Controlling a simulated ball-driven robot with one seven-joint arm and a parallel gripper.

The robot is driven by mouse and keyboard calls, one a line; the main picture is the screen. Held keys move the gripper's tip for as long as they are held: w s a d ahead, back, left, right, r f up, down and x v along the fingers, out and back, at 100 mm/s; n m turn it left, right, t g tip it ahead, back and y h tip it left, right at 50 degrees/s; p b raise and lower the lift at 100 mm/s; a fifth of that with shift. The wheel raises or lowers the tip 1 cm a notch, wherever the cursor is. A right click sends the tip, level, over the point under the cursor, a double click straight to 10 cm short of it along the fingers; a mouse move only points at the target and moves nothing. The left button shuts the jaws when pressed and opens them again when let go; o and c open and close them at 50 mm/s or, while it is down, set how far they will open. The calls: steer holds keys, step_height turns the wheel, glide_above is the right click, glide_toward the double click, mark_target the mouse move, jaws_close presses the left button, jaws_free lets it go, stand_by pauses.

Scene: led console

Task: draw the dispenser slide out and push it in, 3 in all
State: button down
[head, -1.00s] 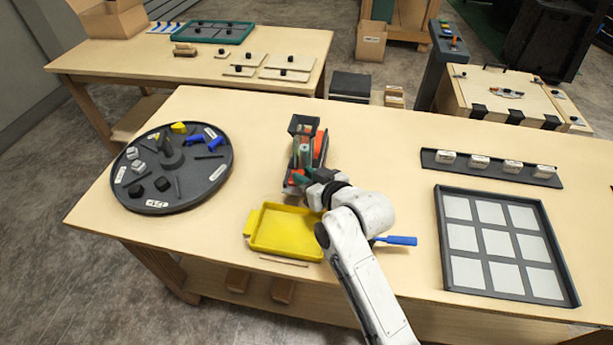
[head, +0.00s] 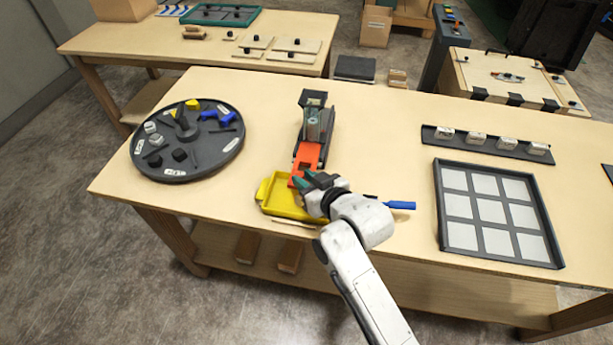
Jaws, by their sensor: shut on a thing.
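The dispenser (head: 314,117) stands near the middle of the table, a dark upright body with a hopper on top. Its orange slide (head: 307,156) sticks out of the front toward me. My gripper (head: 304,181) is shut on the front end of the slide, above the far part of the yellow tray (head: 283,208). My fingers hide the slide's grip end, and my wrist covers the right part of the tray.
A dark round tray (head: 203,163) with small parts lies to the left. A blue-handled tool (head: 400,205) lies right of my wrist. A dark grid tray (head: 441,205) and a rack of white blocks (head: 430,143) are farther right. The table between dispenser and rack is clear.

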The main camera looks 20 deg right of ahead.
steer(key=shift+s+a+f, duration=0.1)
steer(key=shift+a, duration=0.05)
steer(key=c, duration=1.2)
jaws_free()
steer(key=shift+s+a, duration=0.1)
steer(key=shift+s, duration=0.05)
steer(key=b+v, duration=0.1)
steer(key=v, duration=0.9)
steer(key=shift+s+r, duration=0.3)
steer(key=shift+s, duration=0.05)
